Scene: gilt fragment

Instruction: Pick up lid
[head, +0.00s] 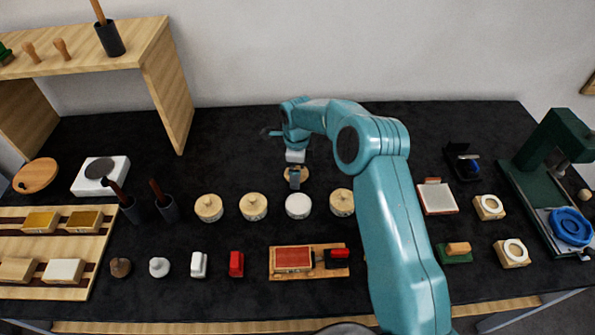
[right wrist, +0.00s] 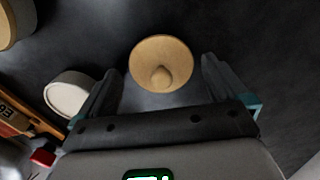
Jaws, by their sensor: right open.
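The lid (right wrist: 161,63) is a round, pale wooden disc with a knob in its middle, lying on the dark table in the right wrist view. In the head view the lid (head: 304,173) shows only in part behind my right gripper (head: 295,178). In the right wrist view my right gripper (right wrist: 160,68) is open, with one finger to each side of the lid and nothing held. I cannot tell whether the fingers are level with it. My left gripper is not in view.
A white-topped round jar (head: 298,206) stands just in front of the lid, between wooden-topped jars (head: 253,206) and (head: 342,202). A board with a red block (head: 293,259) lies nearer the front edge. The table behind and left of the lid is clear.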

